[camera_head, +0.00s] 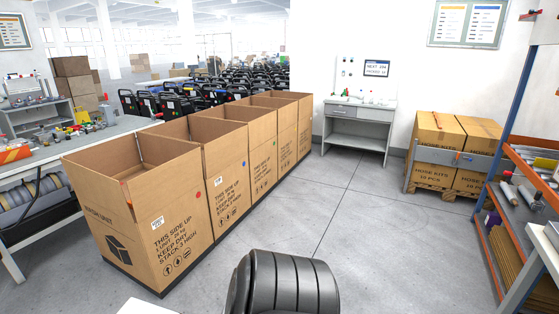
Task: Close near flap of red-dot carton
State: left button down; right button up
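The red-dot carton (178,234) is the nearest in a row of tall open cartons at the left. Its red dot is near the top right of its printed side. Its top is open, and its flaps look upright around the opening. The near flap (95,184) stands up at the near left edge above the panel with the cube mark. The carton's inside bottom is hidden. Neither gripper is in view. A dark rounded part at the bottom middle appears to be mine.
Cartons with blue, green and other dots (228,196) stand close behind it. A workbench (60,155) with tools is at the left. Clear floor (330,215) lies to the right. A grey desk (358,130), strapped hose-kit boxes (440,133) and a shelf rack (510,200) stand beyond.

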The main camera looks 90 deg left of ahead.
aim_at(150, 191)
jog(key=u, duration=2.65)
jog(key=i, duration=2.25)
jog(key=u, duration=0.5)
